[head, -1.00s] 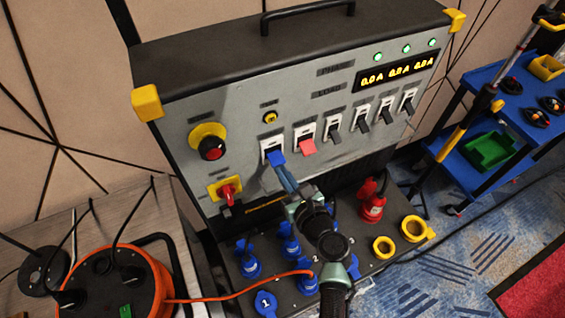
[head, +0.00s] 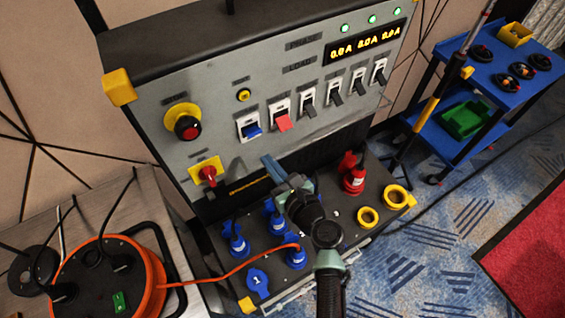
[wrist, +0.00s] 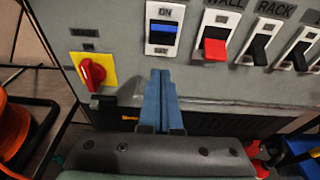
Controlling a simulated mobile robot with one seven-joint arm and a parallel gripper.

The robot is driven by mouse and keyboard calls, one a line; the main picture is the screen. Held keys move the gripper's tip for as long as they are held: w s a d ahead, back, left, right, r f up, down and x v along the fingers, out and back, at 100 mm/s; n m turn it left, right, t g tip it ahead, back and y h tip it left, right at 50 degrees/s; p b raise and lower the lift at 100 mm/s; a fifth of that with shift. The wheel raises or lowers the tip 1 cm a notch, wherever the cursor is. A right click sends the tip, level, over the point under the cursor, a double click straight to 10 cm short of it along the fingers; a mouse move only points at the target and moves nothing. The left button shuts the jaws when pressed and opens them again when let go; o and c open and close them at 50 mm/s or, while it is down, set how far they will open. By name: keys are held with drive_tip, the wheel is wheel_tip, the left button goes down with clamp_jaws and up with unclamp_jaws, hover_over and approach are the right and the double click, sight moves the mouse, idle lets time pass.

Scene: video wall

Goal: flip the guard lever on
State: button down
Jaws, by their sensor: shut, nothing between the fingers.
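A row of levers in white frames crosses the grey panel. The blue lever (head: 252,131) is at the left end of the row; in the wrist view this blue lever (wrist: 162,35) sits between ON above and OFF below. It stands higher in its frame than the red lever (wrist: 215,49) beside it, which hangs down. No legible label names the guard lever. My gripper (head: 267,161) is shut and empty, with its blue fingers below the blue lever and apart from it. In the wrist view, my gripper (wrist: 161,76) points up towards that lever.
A red rotary switch (wrist: 92,72) on a yellow plate is left of my fingers. Blue plugs (head: 237,243) and a red plug (head: 353,178) stand on the lower socket ledge. An orange cable (head: 215,282) runs from the reel (head: 150,265). A blue cart (head: 490,90) stands right.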

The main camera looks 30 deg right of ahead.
drive_tip(key=s+r, duration=0.4)
drive_tip(key=r, duration=0.1)
drive_tip(key=shift+s+p, duration=0.3)
drive_tip(key=shift+p, duration=0.05)
drive_tip(key=shift+d+r, duration=0.1)
drive_tip(key=w+a+r+n+t+b, duration=0.1)
drive_tip(key=w+a+r+n+t, duration=0.2)
drive_tip(key=r+n, duration=0.65)
drive_tip(key=w+a+r+n+t+b, duration=0.1)
drive_tip(key=w+a+r+n, duration=0.4)
drive_tip(key=r, duration=0.7)
drive_tip(key=w+a+r+n+t+b, duration=0.1)
drive_tip(key=a+r+n+t, duration=0.15)
drive_tip(key=r+n, duration=0.7)
drive_tip(key=s+a+r+n+t, duration=0.1)
drive_tip(key=s+a+r+n, duration=0.1)
drive_tip(key=s+r+n, duration=0.2)
drive_tip(key=s+a+r+n+t+b, duration=0.1)
drive_tip(key=s+r, duration=0.4)
drive_tip(key=r, duration=0.6)
drive_tip(key=s+a+r+n+t, duration=0.3)
drive_tip(key=r+n, duration=0.3)
drive_tip(key=r, duration=0.2)
drive_tip(key=shift+s+n+h+b, duration=0.3)
drive_tip(key=shift+s+b, duration=0.05)
drive_tip(key=shift+s, duration=0.45)
drive_tip(key=shift+t, duration=0.25)
